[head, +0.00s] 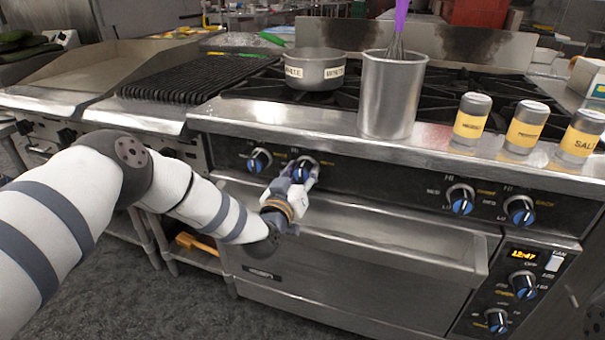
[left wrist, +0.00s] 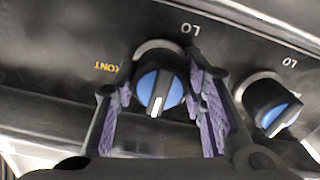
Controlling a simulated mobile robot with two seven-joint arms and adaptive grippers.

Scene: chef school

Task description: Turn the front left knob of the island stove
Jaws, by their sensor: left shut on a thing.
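The stove's dark front panel carries a row of black knobs with blue faces. The front left knob (head: 305,165) is the right one of the left pair, beside a "FRONT" label in the left wrist view. My left gripper (head: 299,175) reaches it from below and is shut on it. In the left wrist view, my gripper's purple-padded fingers (left wrist: 166,98) flank the knob (left wrist: 160,88), whose white pointer line shows. The other knob of the pair (head: 259,160) is outside the fingers; it also shows in the left wrist view (left wrist: 270,105). My right gripper is not in view.
A metal pot (head: 314,70) and a tall metal container (head: 390,95) with a purple-handled whisk (head: 398,30) stand on the stove. Several yellow-labelled shakers (head: 471,118) line its front ledge. The oven handle (head: 390,258) juts out below the panel.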

